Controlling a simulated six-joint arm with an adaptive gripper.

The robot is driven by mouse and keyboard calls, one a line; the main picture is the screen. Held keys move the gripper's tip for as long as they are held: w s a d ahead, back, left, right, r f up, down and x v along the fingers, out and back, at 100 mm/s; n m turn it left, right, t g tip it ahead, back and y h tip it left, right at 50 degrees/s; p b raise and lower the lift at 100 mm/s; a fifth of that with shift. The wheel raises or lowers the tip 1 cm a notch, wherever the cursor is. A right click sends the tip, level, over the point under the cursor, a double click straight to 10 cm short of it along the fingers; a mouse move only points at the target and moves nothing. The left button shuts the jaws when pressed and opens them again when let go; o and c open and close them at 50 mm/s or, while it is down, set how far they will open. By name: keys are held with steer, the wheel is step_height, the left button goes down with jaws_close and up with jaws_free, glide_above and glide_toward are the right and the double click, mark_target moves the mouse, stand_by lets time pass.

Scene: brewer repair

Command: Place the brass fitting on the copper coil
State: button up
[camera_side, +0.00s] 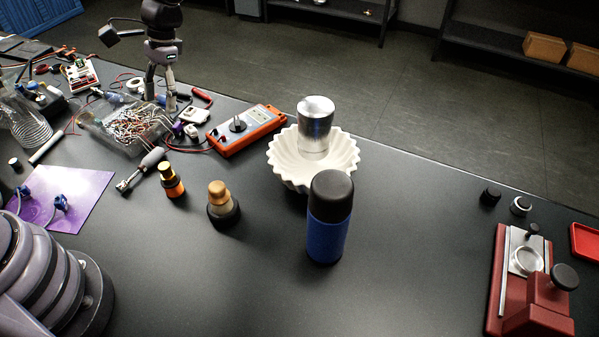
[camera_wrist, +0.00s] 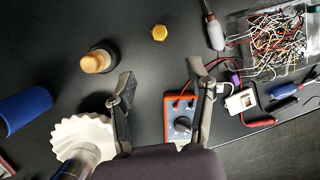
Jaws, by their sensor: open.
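The brass fitting (camera_side: 165,169) stands upright on top of an orange-copper piece that looks like the copper coil (camera_side: 174,188), on the black table at the left of centre. In the wrist view the fitting (camera_wrist: 159,33) shows from above as a small yellow hexagon, and the coil is hidden beneath it. My gripper (camera_side: 161,97) is open and empty, raised behind the fitting in the side view, near the box of wires. In the wrist view its fingertips (camera_wrist: 160,78) are spread wide, with the fitting ahead of the gap and apart from them.
A wooden-topped tamper (camera_side: 221,204) stands right of the fitting. Beyond are a blue bottle (camera_side: 328,235), a white fluted bowl (camera_side: 290,165) with a metal cup (camera_side: 315,125), and an orange meter (camera_side: 246,130). A wire box (camera_side: 128,125) and screwdriver (camera_side: 140,170) lie left. The front middle is clear.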

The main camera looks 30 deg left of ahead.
steer(key=s+a+r+t, duration=0.15)
steer(key=s+r, duration=0.25)
steer(key=r, duration=0.5)
steer(key=s+r+t, duration=0.4)
steer(key=s+r, duration=0.1)
steer(key=s, duration=0.3)
steer(key=s+a+r+n+t+h, duration=0.1)
steer(key=s+r+t, duration=0.2)
steer(key=s, duration=0.6)
step_height(320, 180, up, 2)
steer(key=shift+a+r+t, duration=0.15)
steer(key=shift+a+t, duration=0.05)
steer(key=shift+t, duration=0.15)
